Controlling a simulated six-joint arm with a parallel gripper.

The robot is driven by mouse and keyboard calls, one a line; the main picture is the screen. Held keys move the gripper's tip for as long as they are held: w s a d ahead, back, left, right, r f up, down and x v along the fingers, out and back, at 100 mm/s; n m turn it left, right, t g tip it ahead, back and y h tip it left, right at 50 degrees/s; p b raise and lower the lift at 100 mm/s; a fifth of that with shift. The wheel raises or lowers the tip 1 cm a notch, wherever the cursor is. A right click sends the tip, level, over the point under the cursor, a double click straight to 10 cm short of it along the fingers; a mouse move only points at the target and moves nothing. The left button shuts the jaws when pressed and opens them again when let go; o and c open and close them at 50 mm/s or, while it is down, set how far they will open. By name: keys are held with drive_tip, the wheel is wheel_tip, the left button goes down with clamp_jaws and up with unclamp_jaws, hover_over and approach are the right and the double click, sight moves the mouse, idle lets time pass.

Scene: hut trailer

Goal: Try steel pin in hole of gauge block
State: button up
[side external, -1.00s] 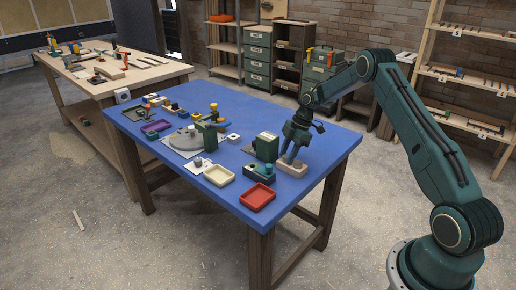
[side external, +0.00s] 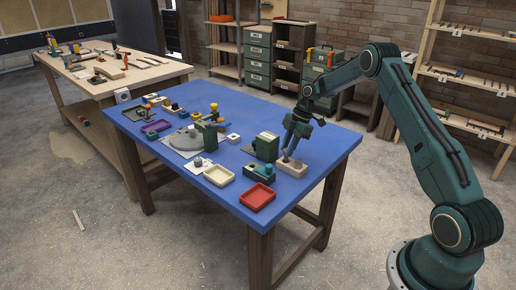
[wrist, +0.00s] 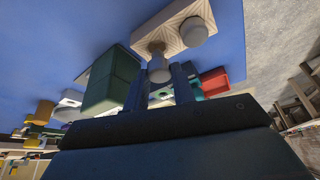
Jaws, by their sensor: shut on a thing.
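My gripper (side external: 287,151) is shut on a grey steel pin (wrist: 158,70), which hangs below the fingertips in the side view. The wrist view shows the pin between the two fingers (wrist: 160,88). The pin is just above a beige block (side external: 293,171), which also shows in the wrist view (wrist: 170,22). A second round grey piece (wrist: 195,32) stands in that block. I cannot tell whether the held pin's lower end is clear of the block. Which piece is the gauge block is not clear; a green block (side external: 266,147) stands close to the left.
A red tray (side external: 258,197), a cream tray (side external: 219,175) and a small teal fixture (side external: 260,173) lie near the front. A grey round plate (side external: 184,139), a small white block (side external: 233,138) and a purple tray (side external: 156,126) lie farther left.

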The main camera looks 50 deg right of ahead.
wheel_tip(320, 180, up, 17)
idle(0.5)
drive_tip(key=shift+r, duration=0.1)
idle(0.6)
drive_tip(key=shift+w+a, duration=0.1)
drive_tip(key=w+a+f, duration=0.6)
drive_tip(key=a+f, duration=0.4)
drive_tip(key=shift+a+f, duration=0.35)
drive_tip(key=shift+a, duration=0.05)
drive_tip(key=shift+w+f, duration=0.1)
drive_tip(key=shift+f, duration=2.55)
drive_tip(key=shift+f, duration=1.05)
idle(0.9)
